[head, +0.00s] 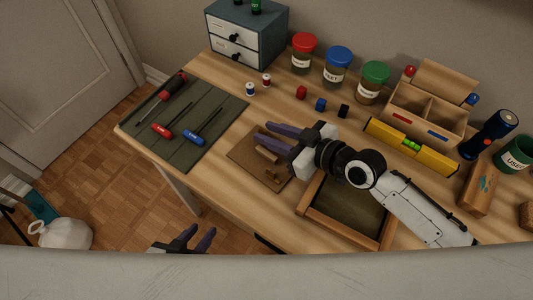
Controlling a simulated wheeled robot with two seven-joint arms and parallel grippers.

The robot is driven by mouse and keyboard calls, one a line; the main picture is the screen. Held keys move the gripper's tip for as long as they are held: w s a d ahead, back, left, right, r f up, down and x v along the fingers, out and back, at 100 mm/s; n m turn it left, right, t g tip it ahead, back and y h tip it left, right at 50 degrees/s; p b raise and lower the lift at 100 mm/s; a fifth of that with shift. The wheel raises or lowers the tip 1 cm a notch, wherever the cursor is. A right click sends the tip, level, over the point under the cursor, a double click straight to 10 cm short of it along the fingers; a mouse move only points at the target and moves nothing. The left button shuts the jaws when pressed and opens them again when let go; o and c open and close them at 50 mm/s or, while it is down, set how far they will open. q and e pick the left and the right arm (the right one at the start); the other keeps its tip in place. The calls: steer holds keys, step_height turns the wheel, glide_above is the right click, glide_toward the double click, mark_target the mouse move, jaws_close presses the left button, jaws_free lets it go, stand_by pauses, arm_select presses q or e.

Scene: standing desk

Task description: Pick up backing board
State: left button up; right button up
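A thin brown board (244,157), which I take to be the backing board, lies flat on the desk left of centre. Small wooden pieces (271,175) show on it. My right gripper (260,131) reaches in from the right, its dark fingers over the board's far part and hiding some of it. The fingers are apart with nothing seen between them; whether they touch the board I cannot tell. My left gripper (201,231) is low in the picture, in front of the desk's near edge, with its fingers apart and empty. Its arm is mostly hidden.
A wooden frame or shallow tray (318,226) lies right of the board, beneath my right arm. A green mat (180,100) with screwdrivers is at left. Jars (338,67), a yellow level (411,146) and an organizer (440,96) stand behind. Small spools and cubes lie between.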

jaws_close()
steer(key=shift+r, duration=0.1)
